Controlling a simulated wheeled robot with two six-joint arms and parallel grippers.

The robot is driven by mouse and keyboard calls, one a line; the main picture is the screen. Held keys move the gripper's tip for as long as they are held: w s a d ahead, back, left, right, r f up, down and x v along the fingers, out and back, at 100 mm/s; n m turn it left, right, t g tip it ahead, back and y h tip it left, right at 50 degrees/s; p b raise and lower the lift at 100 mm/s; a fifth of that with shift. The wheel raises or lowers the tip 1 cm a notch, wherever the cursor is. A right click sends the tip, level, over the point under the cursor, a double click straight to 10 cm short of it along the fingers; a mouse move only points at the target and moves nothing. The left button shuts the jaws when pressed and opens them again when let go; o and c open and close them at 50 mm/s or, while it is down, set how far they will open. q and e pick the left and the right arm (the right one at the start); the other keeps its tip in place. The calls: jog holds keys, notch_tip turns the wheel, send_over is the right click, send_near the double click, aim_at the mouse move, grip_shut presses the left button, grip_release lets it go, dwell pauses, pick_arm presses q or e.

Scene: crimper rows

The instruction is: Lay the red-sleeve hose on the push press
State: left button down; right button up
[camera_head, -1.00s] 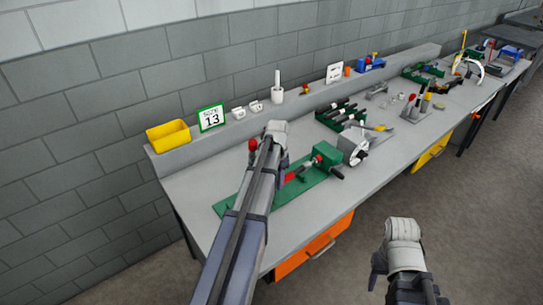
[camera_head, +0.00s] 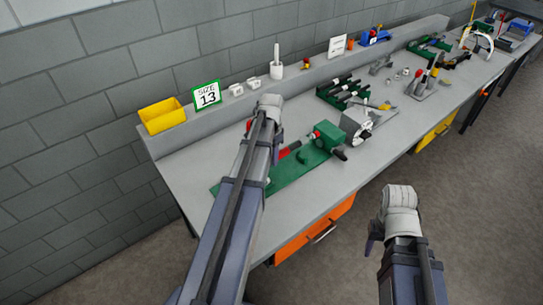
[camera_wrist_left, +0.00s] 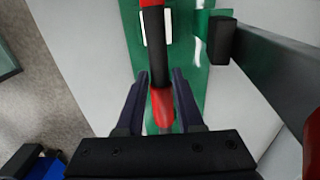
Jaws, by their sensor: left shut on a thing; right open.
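The green push press (camera_head: 328,137) stands on the near bench, with its long green base plate (camera_head: 290,172) running to the left. In the left wrist view its plate (camera_wrist_left: 193,60) lies below my fingers. My left gripper (camera_wrist_left: 160,90) is shut on the red-sleeve hose (camera_wrist_left: 159,60), a black hose with a red sleeve between the fingers and red at its far end. The hose is over the plate, beside a white block (camera_wrist_left: 145,27); whether it touches is unclear. In the head view my left arm hides most of this. My right gripper (camera_head: 374,238) is open and empty, off the bench front.
A grey bar (camera_wrist_left: 275,70) crosses the right of the left wrist view, with a red part at the edge. A green rack (camera_head: 345,92) with black hoses and a white machine (camera_head: 363,128) stand further right. A yellow bin (camera_head: 162,116) and size 13 sign (camera_head: 207,95) are on the back ledge.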

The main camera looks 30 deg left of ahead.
pick_arm(q)
jog(key=shift+f+b, duration=2.95)
jog(key=shift+f, duration=0.15)
jog(key=shift+s+f+b, duration=0.1)
jog(key=shift+f+b, duration=0.2)
jog(key=shift+b, duration=0.05)
jog(key=shift+c, duration=2.3)
grip_release()
notch_tip(320, 180, up, 8)
jog(key=p, duration=0.8)
jog(key=shift+f, duration=0.1)
jog(key=shift+f, duration=0.1)
